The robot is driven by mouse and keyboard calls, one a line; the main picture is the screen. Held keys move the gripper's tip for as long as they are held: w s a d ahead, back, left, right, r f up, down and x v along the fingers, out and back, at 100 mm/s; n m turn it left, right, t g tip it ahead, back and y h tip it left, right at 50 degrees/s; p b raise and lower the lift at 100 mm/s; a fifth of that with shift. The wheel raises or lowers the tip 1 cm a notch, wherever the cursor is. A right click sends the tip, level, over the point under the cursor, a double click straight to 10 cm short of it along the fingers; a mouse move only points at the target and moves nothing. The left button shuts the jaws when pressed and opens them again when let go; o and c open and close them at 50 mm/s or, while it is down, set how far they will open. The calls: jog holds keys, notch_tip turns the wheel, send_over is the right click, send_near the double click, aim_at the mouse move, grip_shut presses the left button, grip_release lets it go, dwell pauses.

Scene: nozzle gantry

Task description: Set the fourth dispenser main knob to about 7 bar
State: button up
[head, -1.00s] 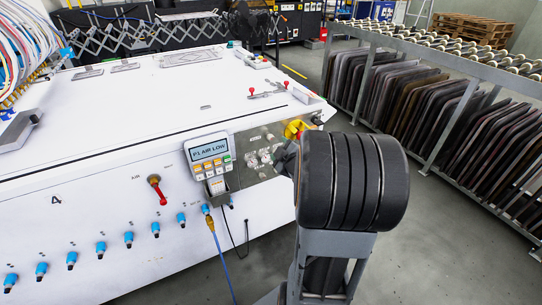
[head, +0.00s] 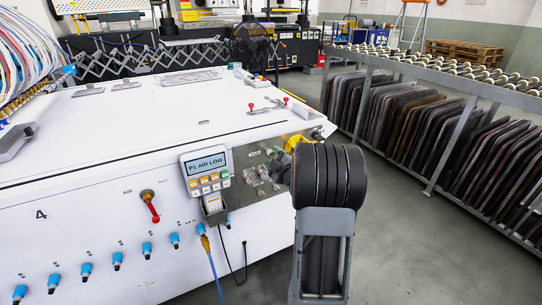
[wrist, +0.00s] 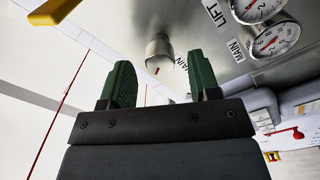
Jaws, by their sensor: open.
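The panel (head: 262,165) of the white machine marked 4 (head: 120,180) carries several small knobs and a MAIN label in the head view. In the wrist view a silver cylindrical knob (wrist: 160,52) with a red mark stands beside a MAIN label. It appears beyond and between the green fingertips of my gripper (wrist: 158,85), which are spread apart and empty. A gauge labelled MAIN (wrist: 276,40) and another labelled LIFT (wrist: 255,9) are at upper right, with red needles; their readings are too small to tell. My gripper is hidden behind my arm in the head view.
A screen reading "P1 AIR LOW" (head: 206,163) is left of the panel. A yellow handle (wrist: 52,12) lies at upper left in the wrist view. A red-handled valve (head: 150,205) is on the machine's side. A rack of dark plates (head: 430,115) stands at right; grey floor lies between.

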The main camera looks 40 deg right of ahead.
aim_at(272, 155)
jog(key=shift+w+d, duration=0.15)
jog(key=shift+w, duration=0.6)
jog(key=shift+w+d, duration=0.1)
jog(key=shift+w, duration=0.65)
jog(key=c, duration=0.9)
